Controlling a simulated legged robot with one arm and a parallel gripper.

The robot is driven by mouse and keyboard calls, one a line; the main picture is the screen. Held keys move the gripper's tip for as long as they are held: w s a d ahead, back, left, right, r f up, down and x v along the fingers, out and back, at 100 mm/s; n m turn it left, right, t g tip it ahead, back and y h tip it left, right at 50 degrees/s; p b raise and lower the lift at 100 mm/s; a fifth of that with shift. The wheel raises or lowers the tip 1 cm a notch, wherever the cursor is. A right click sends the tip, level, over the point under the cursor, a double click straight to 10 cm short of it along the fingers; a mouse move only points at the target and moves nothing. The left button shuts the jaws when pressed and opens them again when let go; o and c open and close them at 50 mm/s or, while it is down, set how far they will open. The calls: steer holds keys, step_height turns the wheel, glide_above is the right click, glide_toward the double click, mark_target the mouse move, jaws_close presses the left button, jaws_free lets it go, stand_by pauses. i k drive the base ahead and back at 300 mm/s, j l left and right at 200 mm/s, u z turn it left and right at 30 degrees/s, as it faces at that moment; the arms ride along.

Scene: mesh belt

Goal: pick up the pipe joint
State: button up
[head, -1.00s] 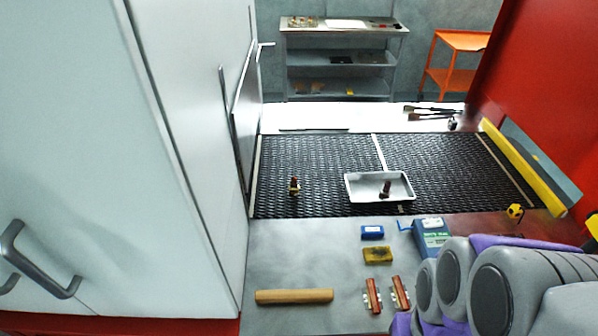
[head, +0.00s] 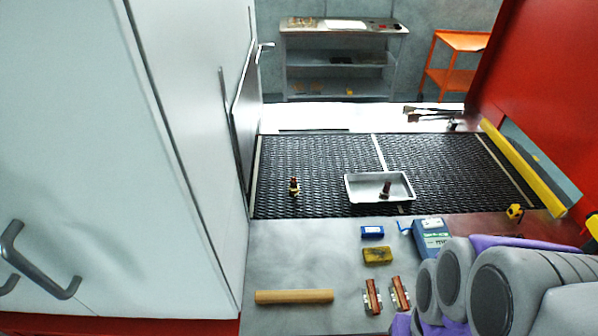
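A small upright brown and brass-coloured fitting (head: 294,186) stands on the black mesh belt (head: 320,160), left of a tray. A similar reddish-brown fitting (head: 385,189) stands inside the shallow metal tray (head: 362,196) on the belt. Either could be the pipe joint; they are too small to tell apart surely. My gripper is not in view. Only grey and purple links of my arm show at the bottom right, over the front of the bench.
On the grey bench (head: 290,250) in front lie a wooden rod (head: 294,296), two red-brown clamp-like pieces (head: 373,296), a yellow block (head: 377,255), a blue box (head: 372,232) and a teal box (head: 431,237). A white cabinet (head: 100,150) bounds the left, a red panel (head: 550,90) the right.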

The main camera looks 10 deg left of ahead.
mark_target(293, 189)
steer(key=l+u, duration=0.3)
steer(key=u, duration=0.2)
steer(key=k+l+u, duration=0.1)
steer(key=l+u, duration=0.15)
steer(key=u, duration=0.2)
